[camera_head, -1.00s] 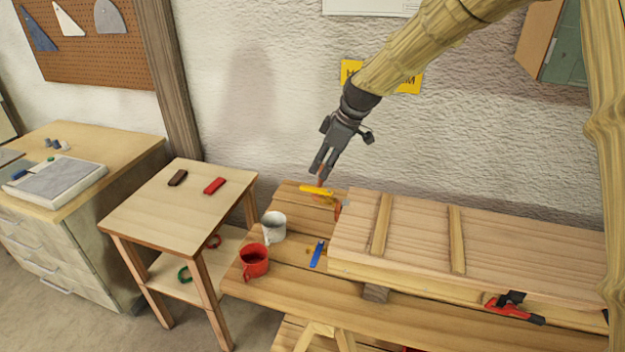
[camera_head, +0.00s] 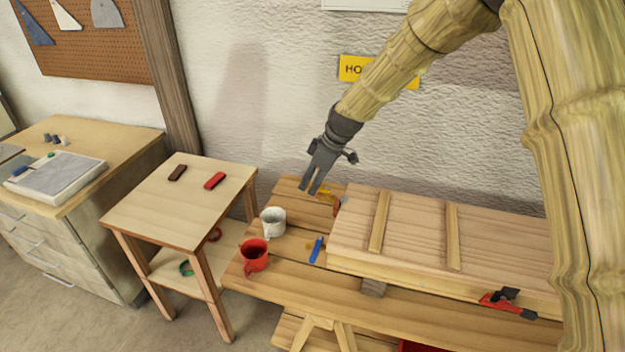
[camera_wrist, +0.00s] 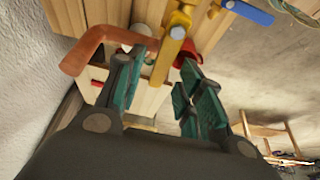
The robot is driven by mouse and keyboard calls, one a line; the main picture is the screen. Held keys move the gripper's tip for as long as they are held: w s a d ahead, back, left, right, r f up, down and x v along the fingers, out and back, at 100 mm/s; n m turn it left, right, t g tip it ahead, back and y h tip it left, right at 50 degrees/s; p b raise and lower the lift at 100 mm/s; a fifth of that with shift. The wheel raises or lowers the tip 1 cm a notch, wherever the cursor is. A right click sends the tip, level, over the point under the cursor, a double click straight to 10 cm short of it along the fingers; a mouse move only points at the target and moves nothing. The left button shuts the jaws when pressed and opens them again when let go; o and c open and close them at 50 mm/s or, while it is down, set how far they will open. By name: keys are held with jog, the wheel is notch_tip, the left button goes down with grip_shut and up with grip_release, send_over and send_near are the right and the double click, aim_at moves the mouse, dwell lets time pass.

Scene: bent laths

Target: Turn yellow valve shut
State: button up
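The yellow valve handle (camera_head: 326,192) shows only in part behind my gripper in the head view, near the back of the bench. In the wrist view the yellow handle (camera_wrist: 171,46) is a flat lever lying across the gap between my fingertips. My gripper (camera_head: 313,190) points down at it. In the wrist view my gripper (camera_wrist: 161,62) is open, with one finger on each side of the lever in the picture. I cannot tell whether either finger touches it. A copper-coloured pipe (camera_wrist: 92,48) curves left of the lever.
A blue valve handle (camera_head: 316,249) lies nearer the front. A white mug (camera_head: 273,222) and a red mug (camera_head: 254,255) stand left on the bench (camera_head: 390,313). A raised wooden panel (camera_head: 415,232) with slats fills the right. A rough wall stands close behind.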

grip_shut()
